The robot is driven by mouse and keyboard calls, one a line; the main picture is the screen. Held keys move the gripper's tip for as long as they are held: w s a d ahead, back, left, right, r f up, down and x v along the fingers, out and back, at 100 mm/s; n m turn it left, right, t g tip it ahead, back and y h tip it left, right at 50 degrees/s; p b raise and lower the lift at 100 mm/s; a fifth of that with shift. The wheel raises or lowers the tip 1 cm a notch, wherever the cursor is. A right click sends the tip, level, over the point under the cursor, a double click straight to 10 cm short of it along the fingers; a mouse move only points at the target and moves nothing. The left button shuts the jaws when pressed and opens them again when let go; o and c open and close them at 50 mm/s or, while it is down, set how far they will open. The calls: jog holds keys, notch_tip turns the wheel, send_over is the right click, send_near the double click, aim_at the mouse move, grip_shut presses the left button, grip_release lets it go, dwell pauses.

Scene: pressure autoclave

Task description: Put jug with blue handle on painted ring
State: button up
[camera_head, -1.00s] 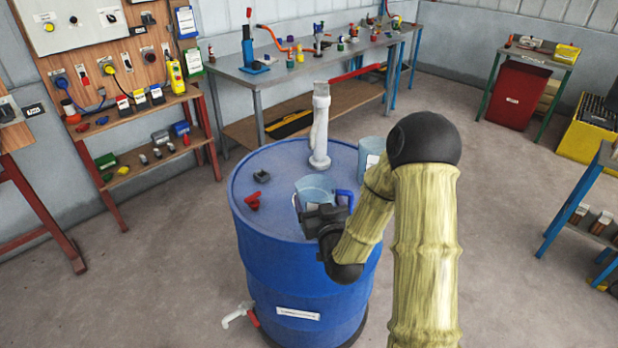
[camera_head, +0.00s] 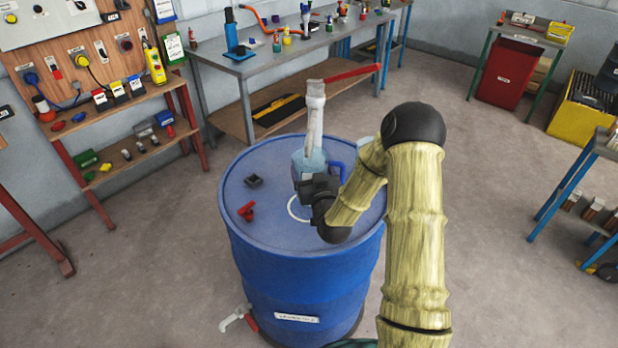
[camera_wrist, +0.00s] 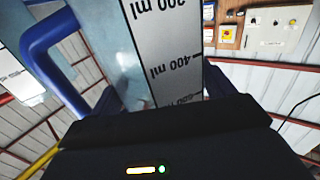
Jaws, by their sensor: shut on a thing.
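The clear jug with the blue handle (camera_head: 310,162) is in my gripper (camera_head: 318,184), above the top of the blue drum. Its blue handle (camera_head: 337,170) points to the right. In the wrist view the jug's wall with a white millilitre scale (camera_wrist: 165,50) fills the middle, and the blue handle (camera_wrist: 40,52) is at the left. My gripper (camera_wrist: 160,105) is shut on the jug. The painted ring (camera_head: 290,208), a thin white circle on the drum top, shows partly below and left of my gripper; my gripper and arm hide the rest.
The blue drum (camera_head: 290,270) carries a white upright pipe (camera_head: 315,110) behind the jug, a red valve piece (camera_head: 246,211) and a small dark block (camera_head: 254,181) at the left. A second clear vessel (camera_head: 364,146) is mostly hidden behind my arm.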

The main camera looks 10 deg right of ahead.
jog(key=shift+s+f, duration=0.15)
jog(key=shift+s, duration=0.1)
jog(key=a+f+b, duration=0.1)
jog(key=a+f, duration=0.1)
jog(key=f, duration=0.1)
jog(key=shift+s+f+y+b, duration=0.1)
jog(key=shift+f+y+b, duration=0.05)
jog(key=shift+y+b, duration=0.2)
jog(key=shift+s+d, duration=0.1)
jog(key=shift+d, duration=0.3)
jog(key=shift+f, duration=0.1)
jog(key=o, duration=0.9)
jog(key=shift+d, duration=0.1)
jog(key=shift+o, duration=0.2)
jog(key=shift+r, duration=0.2)
